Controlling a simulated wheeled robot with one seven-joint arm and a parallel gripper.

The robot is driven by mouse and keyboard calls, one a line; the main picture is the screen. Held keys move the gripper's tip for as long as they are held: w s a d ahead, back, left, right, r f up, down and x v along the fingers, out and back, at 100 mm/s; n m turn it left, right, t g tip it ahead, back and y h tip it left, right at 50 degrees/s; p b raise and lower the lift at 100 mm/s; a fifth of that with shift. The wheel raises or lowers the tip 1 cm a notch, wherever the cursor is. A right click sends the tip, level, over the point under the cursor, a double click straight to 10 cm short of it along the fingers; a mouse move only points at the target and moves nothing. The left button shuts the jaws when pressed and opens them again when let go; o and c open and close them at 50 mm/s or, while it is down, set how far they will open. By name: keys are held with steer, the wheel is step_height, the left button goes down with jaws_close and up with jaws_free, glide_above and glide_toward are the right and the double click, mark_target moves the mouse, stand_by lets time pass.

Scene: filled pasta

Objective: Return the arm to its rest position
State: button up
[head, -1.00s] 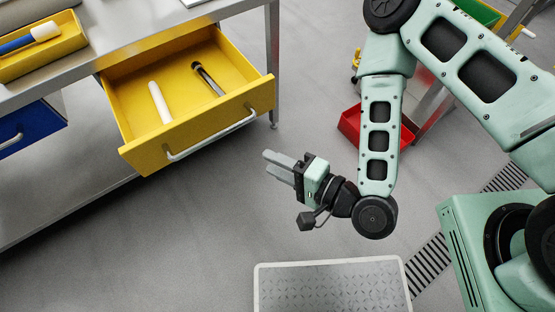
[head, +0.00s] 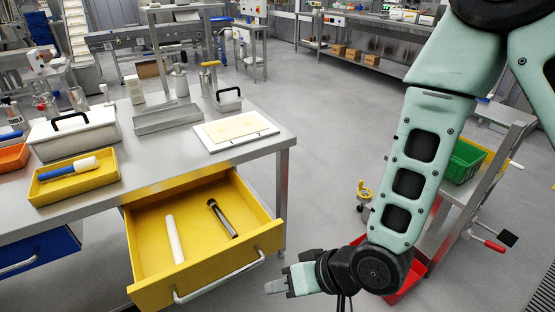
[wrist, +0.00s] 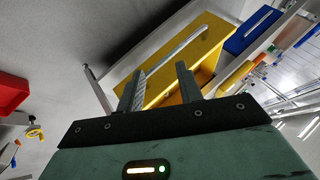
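My gripper (head: 279,286) is low in the head view, in front of the right end of the open yellow drawer (head: 150,246). In the wrist view my gripper (wrist: 158,88) shows two grey fingers spread apart with nothing between them, so it is open and empty. Past the fingers is the yellow drawer front (wrist: 200,52) with its metal handle. My arm (head: 408,185) hangs down on the right of the head view, folded at the wrist joint.
The drawer holds a white rod (head: 174,239) and a dark metal tube (head: 222,218). A steel table (head: 200,165) stands above it. On the right, a cart holds a green bin (head: 465,160). A red bin (head: 408,284) is partly behind my arm. Grey floor (head: 330,150) is clear between.

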steer(key=s+d+r+n+g+h+p, duration=0.1)
steer(key=s+d+r+h, duration=0.1)
steer(key=d+r, duration=0.2)
steer(key=s+d+r+n+g+h+p, duration=0.1)
steer(key=s+d+r+h+p, duration=0.1)
steer(key=r, duration=0.8)
steer(key=s+d+r+n+h+p, duration=0.1)
steer(key=s+d+r+h, duration=0.2)
steer(key=d+r, duration=0.3)
step_height(320, 180, up, 2)
steer(key=shift+s+d+r+n+g+p, duration=0.1)
steer(key=shift+s+d+n+g+p, duration=0.25)
steer(key=shift+s, duration=0.25)
